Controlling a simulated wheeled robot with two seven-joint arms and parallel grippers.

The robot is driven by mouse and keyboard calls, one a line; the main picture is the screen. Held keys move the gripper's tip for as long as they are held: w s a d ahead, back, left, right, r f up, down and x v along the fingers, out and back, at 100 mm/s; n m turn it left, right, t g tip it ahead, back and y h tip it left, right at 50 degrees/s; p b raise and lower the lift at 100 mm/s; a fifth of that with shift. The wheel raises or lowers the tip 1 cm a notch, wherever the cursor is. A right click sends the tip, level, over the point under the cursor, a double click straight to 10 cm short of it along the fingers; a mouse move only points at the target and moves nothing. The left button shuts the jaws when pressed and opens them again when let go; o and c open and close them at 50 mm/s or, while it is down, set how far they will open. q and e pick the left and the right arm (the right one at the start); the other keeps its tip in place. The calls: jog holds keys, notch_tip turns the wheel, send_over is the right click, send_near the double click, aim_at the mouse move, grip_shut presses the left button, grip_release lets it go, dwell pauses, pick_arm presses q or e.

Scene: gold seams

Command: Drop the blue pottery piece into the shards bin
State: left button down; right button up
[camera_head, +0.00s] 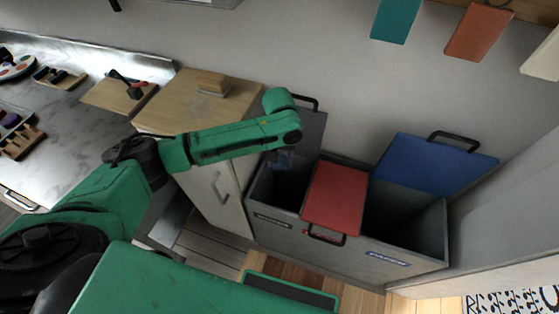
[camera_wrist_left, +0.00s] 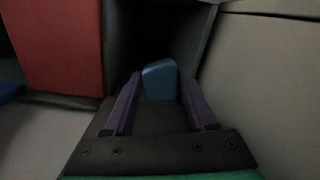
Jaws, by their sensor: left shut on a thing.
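A blue pottery piece (camera_wrist_left: 159,80) with rounded corners sits between the purple fingers of my left gripper (camera_wrist_left: 160,84) in the left wrist view. The gripper is shut on it. In the wrist view the dark opening (camera_wrist_left: 160,30) lies beyond the piece. My right gripper is not in view.
A red lid (camera_head: 335,196) covers the middle compartment. A blue lid (camera_head: 432,164) stands raised behind the open right compartment (camera_head: 405,221). A dark lid (camera_head: 309,132) stands raised behind the left one. A wooden-topped cabinet (camera_head: 175,101) and a marble counter (camera_head: 75,125) are to the left.

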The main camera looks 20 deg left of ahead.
aim_at(279, 164)
pick_arm(q)
jog(key=shift+c, duration=0.7)
grip_release()
notch_tip(279, 164, up, 15)
jog(key=p, duration=0.1)
jog(key=shift+f, duration=0.15)
